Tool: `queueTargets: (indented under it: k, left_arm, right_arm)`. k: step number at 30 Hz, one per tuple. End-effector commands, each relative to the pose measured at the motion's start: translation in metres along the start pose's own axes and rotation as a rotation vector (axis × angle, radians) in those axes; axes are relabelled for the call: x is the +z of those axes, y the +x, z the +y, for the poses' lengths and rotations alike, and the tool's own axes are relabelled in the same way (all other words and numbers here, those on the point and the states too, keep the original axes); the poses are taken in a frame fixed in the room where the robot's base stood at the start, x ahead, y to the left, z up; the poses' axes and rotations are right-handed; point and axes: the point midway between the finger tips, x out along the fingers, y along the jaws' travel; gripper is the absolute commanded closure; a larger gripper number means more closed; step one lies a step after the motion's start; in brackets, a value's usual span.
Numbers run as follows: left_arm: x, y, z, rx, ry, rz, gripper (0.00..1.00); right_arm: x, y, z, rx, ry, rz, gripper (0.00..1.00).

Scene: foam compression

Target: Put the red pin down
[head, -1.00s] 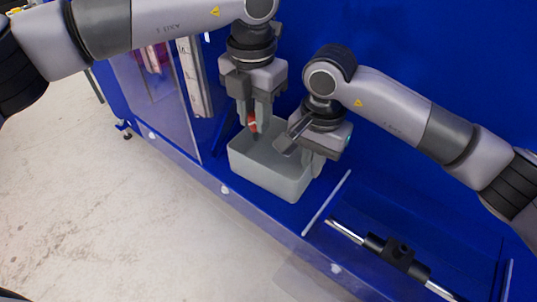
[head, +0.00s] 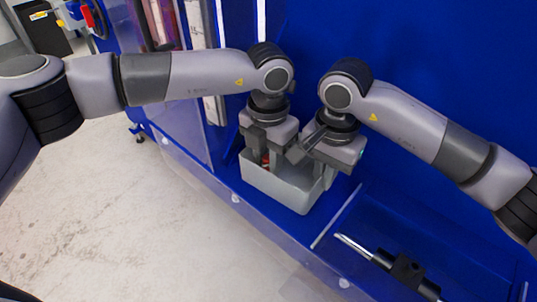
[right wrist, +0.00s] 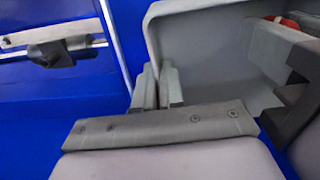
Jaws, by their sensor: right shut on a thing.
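The red pin (head: 265,158) shows as a small red patch between the fingers of my left gripper (head: 264,164), low inside the grey bin (head: 286,191). The bin hides the lower part, and I cannot tell whether the fingers grip the pin or stand loose around it. In the right wrist view, a bit of red (right wrist: 290,21) shows beside my left gripper's fingers, inside the bin. My right gripper (right wrist: 157,86) is shut on the bin's wall, with one finger on either side of it.
The bin stands on the blue bench (head: 352,246) close to its front edge. A black and silver rod fixture (head: 402,267) lies to the right, past a thin pale strip (head: 338,216). A clear panel (head: 190,130) stands to the left. My two grippers are close together.

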Motion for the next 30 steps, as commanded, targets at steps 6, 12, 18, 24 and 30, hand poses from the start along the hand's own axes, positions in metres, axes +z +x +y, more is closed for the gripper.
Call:
queueTargets:
  k: [6, 12, 18, 24, 30]
  left_arm:
    - [0.0, -0.001, 0.0, 0.0, 0.0, 0.0, 0.49]
    - [0.0, -0.004, 0.0, 0.0, 0.0, -0.001, 0.49]
    - [0.001, -0.033, 0.0, 0.001, 0.001, -0.004, 0.49]
    - [0.001, -0.077, 0.0, 0.0, 0.0, -0.004, 0.49]
    - [0.001, -0.11, 0.0, 0.001, -0.001, -0.002, 0.49]
  right_arm:
    - [0.0, 0.0, 0.0, -0.001, 0.0, 0.0, 1.0]
    - [0.0, 0.0, 0.0, -0.001, 0.0, 0.0, 1.0]
    - [0.0, 0.0, 0.0, -0.001, 0.0, 0.0, 1.0]
    - [0.0, 0.0, 0.0, -0.001, 0.0, 0.0, 1.0]
    - [0.0, 0.0, 0.0, -0.001, 0.0, 0.0, 1.0]
